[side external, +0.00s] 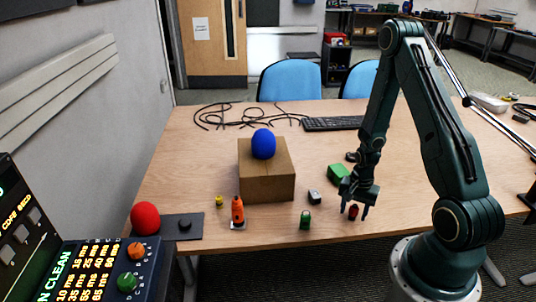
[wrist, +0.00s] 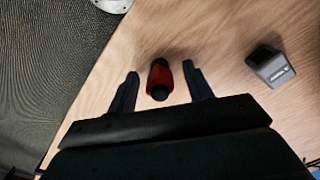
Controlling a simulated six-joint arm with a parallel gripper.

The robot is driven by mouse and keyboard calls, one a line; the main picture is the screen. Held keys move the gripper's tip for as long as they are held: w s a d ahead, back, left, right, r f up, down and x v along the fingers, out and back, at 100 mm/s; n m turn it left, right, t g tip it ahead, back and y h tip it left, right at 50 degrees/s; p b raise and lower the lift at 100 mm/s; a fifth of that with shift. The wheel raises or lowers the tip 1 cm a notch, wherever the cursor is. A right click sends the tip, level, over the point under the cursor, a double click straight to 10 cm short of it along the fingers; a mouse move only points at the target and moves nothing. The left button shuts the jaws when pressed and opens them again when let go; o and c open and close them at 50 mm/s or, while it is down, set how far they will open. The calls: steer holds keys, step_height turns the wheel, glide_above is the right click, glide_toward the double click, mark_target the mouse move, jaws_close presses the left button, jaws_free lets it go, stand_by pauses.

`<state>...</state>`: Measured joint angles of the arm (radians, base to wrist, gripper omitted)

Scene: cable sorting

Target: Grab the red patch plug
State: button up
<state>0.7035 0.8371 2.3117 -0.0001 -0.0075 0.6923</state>
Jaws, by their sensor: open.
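The red patch plug (side external: 353,212) is a small red piece with dark ends, lying on the wooden table near its front edge. My gripper (side external: 354,211) is open and low over the table in the side external view, right at the plug. In the wrist view the plug (wrist: 160,79) lies between the two dark fingers of my gripper (wrist: 160,76), with a gap on each side. Neither finger appears to touch it. How far the fingertips are above the tabletop is hard to tell.
A grey block (wrist: 271,66) lies right of the plug in the wrist view. A green block (side external: 338,173), a green piece (side external: 305,219), an orange tool (side external: 237,211) and a cardboard box (side external: 266,178) with a blue ball (side external: 263,144) stand nearby. The table's front edge is close.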

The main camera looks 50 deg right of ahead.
mark_target(355, 205)
steer(key=c, duration=1.1)
steer(key=shift+r, duration=0.2)
step_height(355, 205, up, 20)
steer(key=shift+f, duration=0.15)
stand_by(0.4)
stand_by(0.5)
